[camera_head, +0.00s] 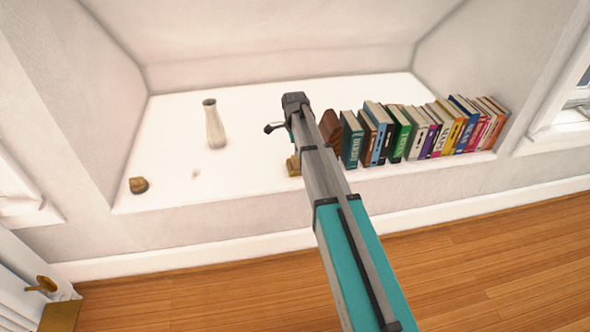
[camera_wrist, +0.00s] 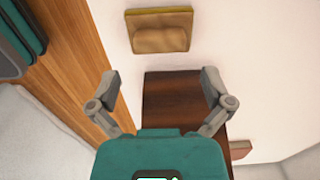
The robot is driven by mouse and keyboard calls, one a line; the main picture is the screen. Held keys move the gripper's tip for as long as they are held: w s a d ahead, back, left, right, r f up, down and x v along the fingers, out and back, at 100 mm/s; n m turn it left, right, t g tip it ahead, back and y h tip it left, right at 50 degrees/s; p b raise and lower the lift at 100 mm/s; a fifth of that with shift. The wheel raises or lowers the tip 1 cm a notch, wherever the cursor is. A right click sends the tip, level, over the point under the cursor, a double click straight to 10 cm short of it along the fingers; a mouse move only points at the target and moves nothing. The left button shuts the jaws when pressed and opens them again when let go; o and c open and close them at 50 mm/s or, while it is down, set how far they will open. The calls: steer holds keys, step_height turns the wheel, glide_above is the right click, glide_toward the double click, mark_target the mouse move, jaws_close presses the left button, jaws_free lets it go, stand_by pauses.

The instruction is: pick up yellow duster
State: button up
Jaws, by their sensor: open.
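A small tan-yellow block, which looks like the yellow duster (camera_wrist: 160,38), lies on the white ledge at the top of the wrist view, with a darker strip along one side. In the head view the duster (camera_head: 292,166) shows beside my arm, which partly covers it. My gripper (camera_wrist: 161,84) is open and empty, its fingers apart above a dark brown wooden object (camera_wrist: 180,100). The duster lies beyond the fingertips and apart from them. In the head view my gripper (camera_head: 275,127) is over the ledge, and its fingers are only partly visible.
Another brownish-yellow block (camera_head: 138,185) lies at the ledge's left end. A pale vase (camera_head: 214,125) stands left of my gripper. The brown object (camera_head: 330,128) and a row of books (camera_head: 425,130) stand to the right. The ledge between vase and left block is mostly clear.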

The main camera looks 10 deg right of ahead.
mark_target(295, 159)
stand_by(0.4)
steer(key=shift+f+b, duration=2.6)
steer(key=shift+f, duration=0.05)
steer(key=c, duration=1)
steer(key=shift+r, duration=0.15)
